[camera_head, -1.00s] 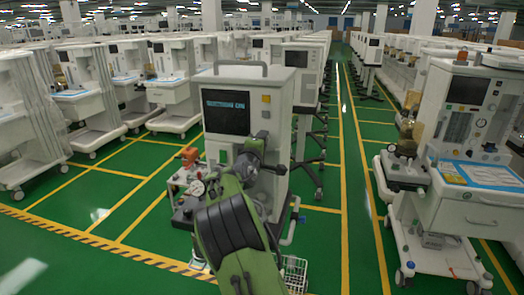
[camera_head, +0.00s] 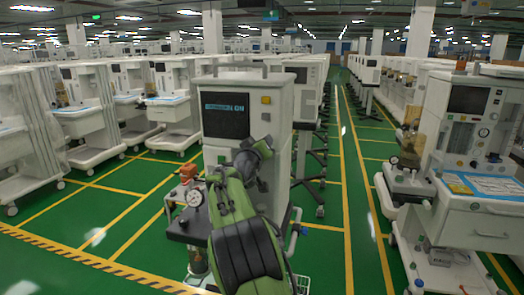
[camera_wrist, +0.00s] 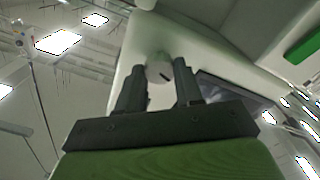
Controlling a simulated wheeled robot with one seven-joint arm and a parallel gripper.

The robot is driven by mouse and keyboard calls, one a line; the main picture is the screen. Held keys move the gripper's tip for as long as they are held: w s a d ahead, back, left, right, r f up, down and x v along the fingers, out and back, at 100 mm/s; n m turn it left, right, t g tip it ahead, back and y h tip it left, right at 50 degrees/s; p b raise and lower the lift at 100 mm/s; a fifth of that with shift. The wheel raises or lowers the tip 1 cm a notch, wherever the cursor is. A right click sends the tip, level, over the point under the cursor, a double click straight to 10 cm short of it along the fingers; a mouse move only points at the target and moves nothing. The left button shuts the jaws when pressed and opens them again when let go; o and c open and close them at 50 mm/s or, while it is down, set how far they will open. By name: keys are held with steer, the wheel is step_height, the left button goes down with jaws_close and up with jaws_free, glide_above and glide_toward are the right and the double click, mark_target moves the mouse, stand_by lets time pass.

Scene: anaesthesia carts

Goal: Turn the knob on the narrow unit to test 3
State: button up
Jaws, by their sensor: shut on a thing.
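The narrow unit (camera_head: 275,100) stands upright in the middle of the head view, with a dark screen (camera_head: 226,115) and a yellow square below its top edge. The screen's small text is too blurred to read surely. My green and black arm reaches up to the unit's front and hides part of it. In the wrist view, my gripper (camera_wrist: 158,66) has its two dark fingers either side of a pale round knob (camera_wrist: 160,74) with a short dark mark. The fingers are shut on the knob. Test labels around it are not legible.
A pressure gauge (camera_head: 194,198) and an orange-red part (camera_head: 188,171) sit at the unit's left. A wide anaesthesia cart (camera_head: 480,190) stands at right. More carts line both sides. The green aisle (camera_head: 365,200) with yellow lines is clear.

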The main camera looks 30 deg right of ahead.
steer(key=shift+f+m+b, duration=0.2)
steer(key=shift+m+b, duration=0.3)
steer(key=shift+m, duration=0.6)
steer(key=o, duration=1)
steer(key=shift+r, duration=0.15)
steer(key=shift+o, duration=0.2)
steer(key=b+v, duration=0.2)
steer(key=v, duration=1.3)
steer(key=shift+s+a, duration=0.25)
steer(key=shift+a, duration=0.05)
